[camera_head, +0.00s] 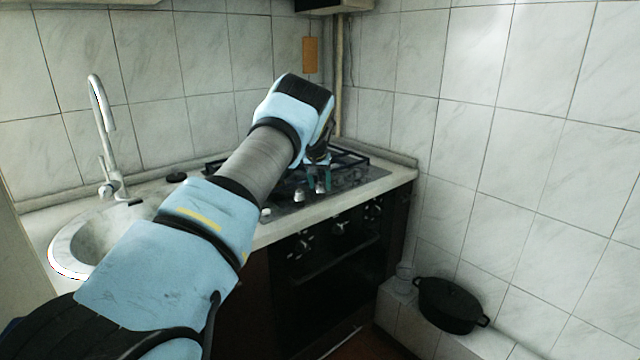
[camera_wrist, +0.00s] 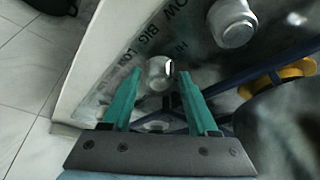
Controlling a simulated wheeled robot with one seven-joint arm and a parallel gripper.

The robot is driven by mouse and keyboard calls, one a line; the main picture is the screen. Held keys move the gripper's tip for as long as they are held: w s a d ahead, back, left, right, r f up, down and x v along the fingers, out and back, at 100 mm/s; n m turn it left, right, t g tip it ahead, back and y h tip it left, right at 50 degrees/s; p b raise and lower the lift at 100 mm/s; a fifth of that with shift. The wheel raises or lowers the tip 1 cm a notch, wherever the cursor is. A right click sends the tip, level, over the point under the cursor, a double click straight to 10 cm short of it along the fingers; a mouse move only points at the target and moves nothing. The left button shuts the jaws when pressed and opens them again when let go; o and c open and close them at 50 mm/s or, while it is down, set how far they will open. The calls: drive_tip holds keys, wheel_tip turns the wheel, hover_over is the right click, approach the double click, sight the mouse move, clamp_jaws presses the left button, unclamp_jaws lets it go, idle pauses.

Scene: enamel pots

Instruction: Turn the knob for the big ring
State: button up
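In the wrist view a pale metal knob (camera_wrist: 159,73) on the hob panel lies between the tips of my gripper (camera_wrist: 158,78). The printed words "LOW" and "BIG" are beside it. The two green fingers are apart, one on each side of the knob; I cannot tell whether either touches it. A second knob (camera_wrist: 234,22) is at the upper right, and a pale round part shows lower down between the fingers, partly hidden. In the head view my gripper (camera_head: 318,180) points down over the front of the hob (camera_head: 345,186), by a row of small knobs (camera_head: 298,195).
The sink (camera_head: 75,245) and tall tap (camera_head: 103,130) are left of the hob. Dark pan supports (camera_head: 350,158) rise behind the knobs. A black pot (camera_head: 450,303) stands low at the right. A yellow curved piece (camera_wrist: 285,76) is right of my fingers.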

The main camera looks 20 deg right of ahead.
clamp_jaws()
idle(0.3)
drive_tip(key=shift+n, duration=0.7)
drive_tip(key=shift+o, duration=1.4)
unclamp_jaws()
drive_tip(key=b+v, duration=0.3)
drive_tip(key=v, duration=0.7)
drive_tip(key=shift+s+d+r, duration=0.2)
drive_tip(key=shift+s+r, duration=0.05)
drive_tip(key=shift+r, duration=0.15)
